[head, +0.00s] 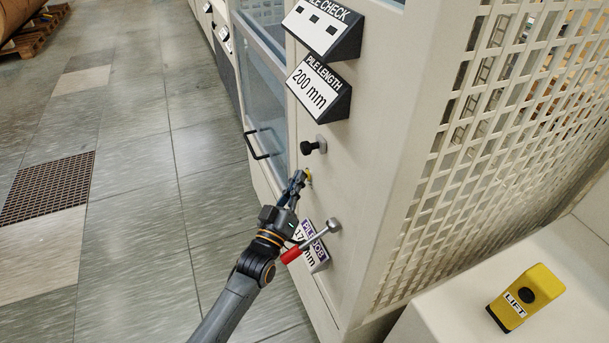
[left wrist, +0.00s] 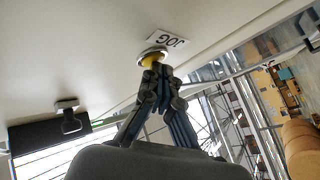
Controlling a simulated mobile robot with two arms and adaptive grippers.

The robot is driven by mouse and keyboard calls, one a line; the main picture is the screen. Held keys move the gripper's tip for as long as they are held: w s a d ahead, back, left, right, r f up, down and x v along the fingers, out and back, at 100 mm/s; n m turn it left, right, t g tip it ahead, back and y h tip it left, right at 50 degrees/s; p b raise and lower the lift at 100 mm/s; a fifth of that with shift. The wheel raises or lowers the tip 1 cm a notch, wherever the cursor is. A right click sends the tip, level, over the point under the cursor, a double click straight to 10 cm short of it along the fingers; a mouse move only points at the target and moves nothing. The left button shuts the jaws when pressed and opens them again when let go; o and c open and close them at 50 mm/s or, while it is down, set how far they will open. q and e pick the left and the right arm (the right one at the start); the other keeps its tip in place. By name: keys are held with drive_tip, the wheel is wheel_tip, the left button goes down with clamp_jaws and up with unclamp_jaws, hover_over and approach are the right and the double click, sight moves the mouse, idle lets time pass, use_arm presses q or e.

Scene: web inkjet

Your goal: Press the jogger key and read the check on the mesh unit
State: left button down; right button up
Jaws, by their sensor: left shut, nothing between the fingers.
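The jogger key is a yellow button on a pale round base (left wrist: 153,57), below a "JOG" label (left wrist: 168,40) in the left wrist view. Its yellow edge (head: 308,176) also shows in the head view, on the cream panel. My left gripper (head: 298,179) is shut and empty, its fingertips at the key. In the left wrist view the fingertips (left wrist: 157,72) cover part of the button and seem to touch it; I cannot tell how far it is pressed in. The check display (head: 322,30), partly cut off, reads "LE CHECK" and has three dark windows. My right gripper is out of view.
Below the check is a "PILE LENGTH 200 mm" sign (head: 318,88). A black knob (head: 313,146) sits above the key. A red-handled lever (head: 311,242) partly covers a "PILE JOB" sign (head: 314,262). A yellow "LIFT" box (head: 526,297) stands right.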

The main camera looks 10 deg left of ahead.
use_arm(q)
drive_tip(key=shift+s+p, duration=0.2)
drive_tip(key=shift+p, duration=0.1)
drive_tip(key=shift+s, duration=0.1)
drive_tip(key=shift+s+a, duration=0.1)
drive_tip(key=shift+a, duration=0.1)
idle(0.3)
drive_tip(key=shift+s+a+p, duration=0.25)
drive_tip(key=shift+s+a, duration=0.2)
drive_tip(key=shift+a, duration=0.3)
drive_tip(key=shift+s+a+p, duration=0.25)
drive_tip(key=shift+s+a, duration=0.25)
drive_tip(key=shift+a, duration=0.2)
drive_tip(key=shift+s+a+p, duration=0.25)
drive_tip(key=shift+s+a, duration=0.2)
drive_tip(key=shift+a, duration=0.3)
